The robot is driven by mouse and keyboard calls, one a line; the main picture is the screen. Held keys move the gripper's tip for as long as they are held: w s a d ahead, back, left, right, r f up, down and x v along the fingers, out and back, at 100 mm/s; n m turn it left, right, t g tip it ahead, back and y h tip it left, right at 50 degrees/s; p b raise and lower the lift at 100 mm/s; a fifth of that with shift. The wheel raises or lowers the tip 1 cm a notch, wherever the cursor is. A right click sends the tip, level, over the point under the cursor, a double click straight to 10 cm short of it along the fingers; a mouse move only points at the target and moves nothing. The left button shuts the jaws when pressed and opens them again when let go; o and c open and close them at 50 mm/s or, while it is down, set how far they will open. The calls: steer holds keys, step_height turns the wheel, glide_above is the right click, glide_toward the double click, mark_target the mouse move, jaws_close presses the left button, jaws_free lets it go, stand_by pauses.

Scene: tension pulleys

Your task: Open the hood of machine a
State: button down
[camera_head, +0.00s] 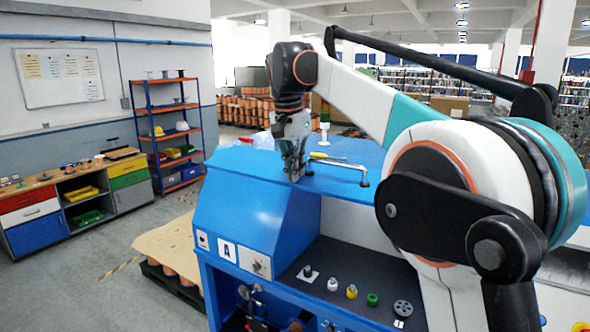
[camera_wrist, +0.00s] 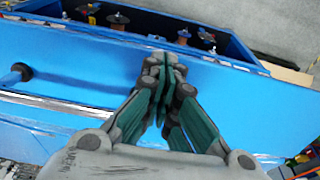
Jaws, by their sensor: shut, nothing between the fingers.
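Machine a (camera_head: 225,280) is the blue machine with a letter A label on its front. Its blue hood (camera_head: 240,165) lies roughly flat on top, above a sloped front; I cannot tell whether it is fully down. A bar handle (camera_head: 345,164) with dark feet is on the top. One dark handle foot (camera_wrist: 22,72) shows at the left of the wrist view. My gripper (camera_head: 294,172) points down just above the top, near the left end of the handle. In the wrist view my gripper (camera_wrist: 165,68) has its fingers together over blue surface, holding nothing. Contact with the surface is unclear.
A dark shelf (camera_head: 325,295) with several small parts sits below the top. In the wrist view, a blue-walled recess (camera_wrist: 150,30) holds several spindles. A yellow-handled tool (camera_head: 320,156) lies on the top. A pallet (camera_head: 165,250), orange rack (camera_head: 170,130) and workbench (camera_head: 75,190) stand left.

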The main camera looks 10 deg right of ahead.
steer(key=shift+f, duration=0.2)
step_height(320, 180, down, 18)
steer(key=s+a+t+h+b, duration=0.2)
steer(key=b, duration=0.9)
steer(key=shift+s+r+t+b, duration=0.15)
steer(key=shift+r+t+b, duration=0.05)
steer(key=shift+t+b, duration=0.1)
steer(key=shift+d, duration=0.1)
